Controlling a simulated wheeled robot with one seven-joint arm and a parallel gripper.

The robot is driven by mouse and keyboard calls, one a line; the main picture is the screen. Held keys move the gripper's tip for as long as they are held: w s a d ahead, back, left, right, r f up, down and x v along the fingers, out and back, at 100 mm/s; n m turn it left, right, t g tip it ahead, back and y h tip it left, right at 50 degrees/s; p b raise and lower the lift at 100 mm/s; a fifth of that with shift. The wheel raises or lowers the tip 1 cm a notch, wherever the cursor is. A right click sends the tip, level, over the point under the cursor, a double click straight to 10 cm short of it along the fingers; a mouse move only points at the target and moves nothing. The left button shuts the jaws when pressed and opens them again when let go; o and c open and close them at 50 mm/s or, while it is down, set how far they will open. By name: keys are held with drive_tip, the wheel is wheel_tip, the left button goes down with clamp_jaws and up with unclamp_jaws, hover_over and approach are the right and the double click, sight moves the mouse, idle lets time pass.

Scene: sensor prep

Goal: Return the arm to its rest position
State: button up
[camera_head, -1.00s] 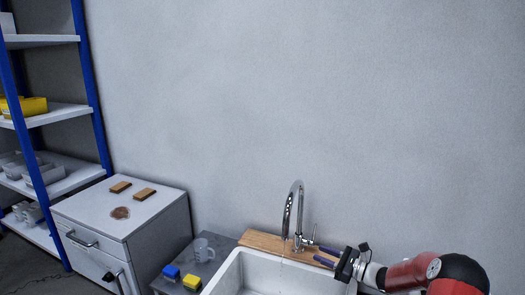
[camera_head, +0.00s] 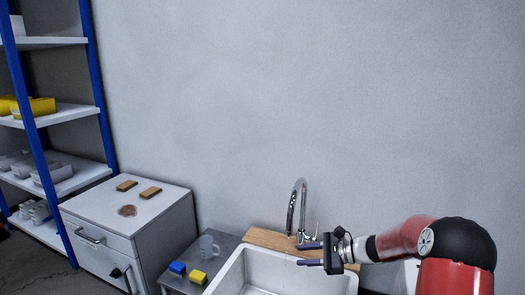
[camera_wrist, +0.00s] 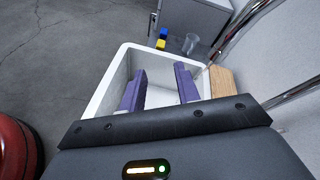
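My gripper (camera_head: 310,254) has two purple fingers and hangs over the right part of the white sink, pointing left. In the wrist view my gripper (camera_wrist: 160,85) shows its fingers apart with nothing between them but the sink behind. My red and black arm reaches in from the right edge of the head view.
The white sink (camera_head: 237,275) has a chrome faucet (camera_head: 291,210) and a wooden board (camera_head: 262,238) behind it. A white cabinet (camera_head: 165,215) and shelf (camera_head: 75,115) stand further left.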

drive_tip(key=s+a+r+n+g+h, duration=0.1)
drive_tip(key=s+a+r+n+h, duration=0.15)
drive_tip(key=s+r+n, duration=0.4)
drive_tip(key=s+a+r+n+g+h, duration=0.1)
drive_tip(key=s+a+r+g+h, duration=0.2)
drive_tip(key=s, duration=0.6)
drive_tip(key=s+d+r+n+t+h+p, duration=0.1)
drive_tip(key=s+d+r+n+t+h, duration=0.1)
drive_tip(key=s, duration=0.7)
drive_tip(key=s+d+r+n+t+h+p, duration=0.1)
drive_tip(key=s+d+r+n+t+h, duration=0.2)
drive_tip(key=s, duration=0.7)
drive_tip(key=d+r+n+h, duration=0.1)
drive_tip(key=d+n+h, duration=0.1)
drive_tip(key=n+h, duration=0.1)
drive_tip(key=shift+s+d+n, duration=0.2)
drive_tip(key=shift+d+n, duration=0.15)
drive_tip(key=shift+d, duration=0.05)
drive_tip(key=shift+r, duration=0.1)
